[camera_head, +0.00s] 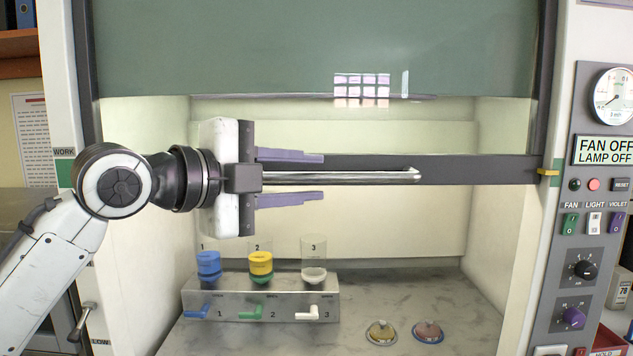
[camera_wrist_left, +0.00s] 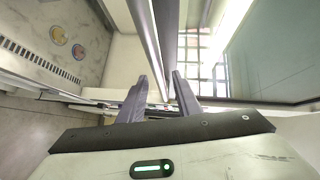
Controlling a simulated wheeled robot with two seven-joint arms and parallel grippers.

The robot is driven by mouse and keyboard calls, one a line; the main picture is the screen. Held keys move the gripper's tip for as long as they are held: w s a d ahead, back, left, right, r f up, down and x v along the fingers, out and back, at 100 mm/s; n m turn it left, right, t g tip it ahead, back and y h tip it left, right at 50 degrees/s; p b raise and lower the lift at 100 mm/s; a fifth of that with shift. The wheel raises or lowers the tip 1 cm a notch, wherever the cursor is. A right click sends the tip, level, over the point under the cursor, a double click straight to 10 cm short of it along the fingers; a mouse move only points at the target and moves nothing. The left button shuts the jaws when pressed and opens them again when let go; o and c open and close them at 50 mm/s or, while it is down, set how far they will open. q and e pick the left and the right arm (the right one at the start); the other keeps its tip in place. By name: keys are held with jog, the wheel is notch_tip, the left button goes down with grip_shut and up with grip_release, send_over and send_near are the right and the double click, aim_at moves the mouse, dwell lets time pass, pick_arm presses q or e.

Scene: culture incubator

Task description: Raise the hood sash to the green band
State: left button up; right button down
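The hood sash is a glass pane (camera_head: 240,45) with a dark bottom bar (camera_head: 480,169) and a chrome handle (camera_head: 370,176) along its front. A yellow marker (camera_head: 548,172) at the bar's right end lies beside a green patch on the right post, at about the same height. A green band (camera_head: 65,173) shows on the left post under the WORK label. My left gripper (camera_head: 290,178) is open, one finger above and one below the handle, with gaps visible. In the left wrist view a bar runs out beyond the fingers (camera_wrist_left: 160,98). My right gripper is out of view.
Inside the hood, a metal rack (camera_head: 260,290) holds several numbered cups with coloured levers. Two round dishes (camera_head: 381,332) (camera_head: 428,331) lie on the marble floor to its right. A control panel (camera_head: 598,210) reading FAN OFF, LAMP OFF stands at right. A LOW label is at lower left.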

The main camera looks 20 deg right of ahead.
pick_arm(q)
jog(key=b+v, duration=0.1)
jog(key=v, duration=0.6)
jog(key=shift+s+a, duration=0.2)
